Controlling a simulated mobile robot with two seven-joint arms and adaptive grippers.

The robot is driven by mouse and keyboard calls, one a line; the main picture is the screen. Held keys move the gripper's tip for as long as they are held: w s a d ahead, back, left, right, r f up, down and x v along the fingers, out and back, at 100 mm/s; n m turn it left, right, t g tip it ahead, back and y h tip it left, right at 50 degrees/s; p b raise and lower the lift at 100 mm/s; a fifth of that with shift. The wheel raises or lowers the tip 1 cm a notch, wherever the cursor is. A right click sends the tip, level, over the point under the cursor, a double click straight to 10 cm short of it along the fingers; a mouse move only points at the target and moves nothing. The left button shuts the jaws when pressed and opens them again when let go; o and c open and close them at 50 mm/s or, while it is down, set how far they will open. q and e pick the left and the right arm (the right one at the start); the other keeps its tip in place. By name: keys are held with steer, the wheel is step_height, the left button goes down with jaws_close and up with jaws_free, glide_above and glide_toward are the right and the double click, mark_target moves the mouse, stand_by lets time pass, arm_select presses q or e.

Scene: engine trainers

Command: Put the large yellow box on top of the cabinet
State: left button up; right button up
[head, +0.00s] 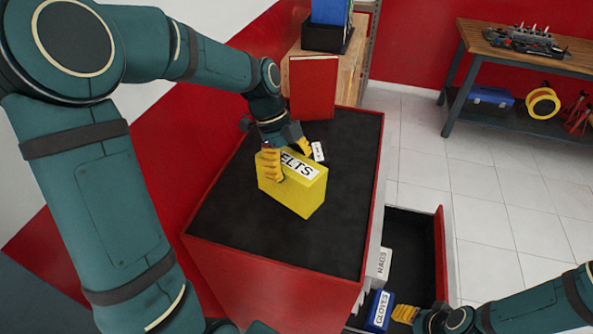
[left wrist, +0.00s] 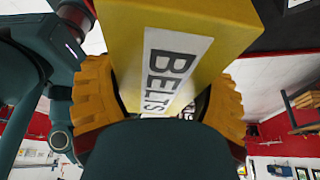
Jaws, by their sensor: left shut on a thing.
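The large yellow box (head: 306,197), labelled BELTS, is over the black top of the red cabinet (head: 240,222). I cannot tell whether its underside touches the top. My left gripper (head: 285,163) is shut on the box from above. In the left wrist view the box (left wrist: 210,22) sits between the two yellow fingers of the left gripper (left wrist: 165,95), its label facing the camera. My right gripper (head: 403,314) is low at the right, beside a blue box (head: 379,312) labelled GLOVES; its opening is not clear.
An open drawer (head: 438,250) juts from the cabinet's right side, with a white box (head: 384,263) labelled RAGS and the blue box in it. A red binder-like item (head: 313,88) stands behind the cabinet top. A workbench (head: 470,37) stands at the back right. Tiled floor is clear.

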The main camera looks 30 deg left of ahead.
arm_select(q)
step_height(320, 180, down, 8)
steer(key=shift+f, duration=0.15)
steer(key=o, duration=1.2)
steer(key=shift+o, duration=0.2)
steer(key=v, duration=1.2)
